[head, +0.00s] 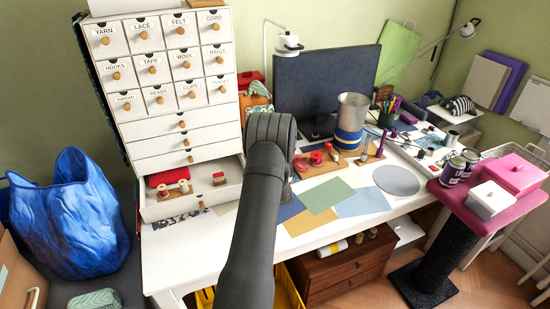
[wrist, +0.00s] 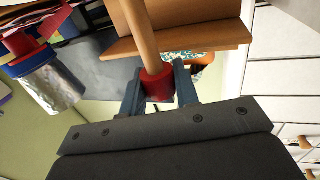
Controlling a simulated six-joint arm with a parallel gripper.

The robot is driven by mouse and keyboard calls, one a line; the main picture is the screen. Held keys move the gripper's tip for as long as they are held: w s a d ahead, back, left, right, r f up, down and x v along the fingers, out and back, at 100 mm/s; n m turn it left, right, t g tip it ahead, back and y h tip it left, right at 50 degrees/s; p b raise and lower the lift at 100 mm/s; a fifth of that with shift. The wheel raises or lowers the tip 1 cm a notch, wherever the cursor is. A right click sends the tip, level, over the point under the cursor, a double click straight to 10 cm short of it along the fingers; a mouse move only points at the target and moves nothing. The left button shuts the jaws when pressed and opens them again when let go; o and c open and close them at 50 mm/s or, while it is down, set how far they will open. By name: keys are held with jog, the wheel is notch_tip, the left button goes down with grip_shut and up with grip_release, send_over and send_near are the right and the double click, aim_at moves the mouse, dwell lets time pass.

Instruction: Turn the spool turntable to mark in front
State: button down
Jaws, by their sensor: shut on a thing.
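In the wrist view, my gripper (wrist: 158,88) has one finger on each side of a small red spool-like piece (wrist: 157,84) and is shut on it. The red piece sits at the end of a pale wooden rod (wrist: 140,35), which runs up beside a wooden board (wrist: 190,42). In the head view, my dark arm covers my gripper and what it holds. A wooden base (head: 328,163) with red pieces shows just right of the arm. I cannot tell for certain which part is the turntable, and no mark is clear.
A metal can (head: 352,112) stands on blue and yellow discs (head: 348,138) behind the base. A white drawer cabinet (head: 165,75) is left of my arm, with a low drawer (head: 190,203) open. Coloured sheets (head: 325,195) lie flat near the front edge of the white desk (head: 190,250).

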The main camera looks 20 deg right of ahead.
jog(key=shift+a+m+g+h, duration=0.1)
jog(key=shift+m+g+h, duration=0.4)
jog(key=shift+h, duration=0.4)
jog(key=shift+m+g+h, duration=0.5)
jog(key=shift+m+h, duration=0.5)
jog(key=shift+h, duration=0.2)
jog(key=c, duration=1.1)
grip_release()
jog(key=shift+s, duration=0.1)
jog(key=v, duration=1.7)
jog(key=shift+a, duration=0.1)
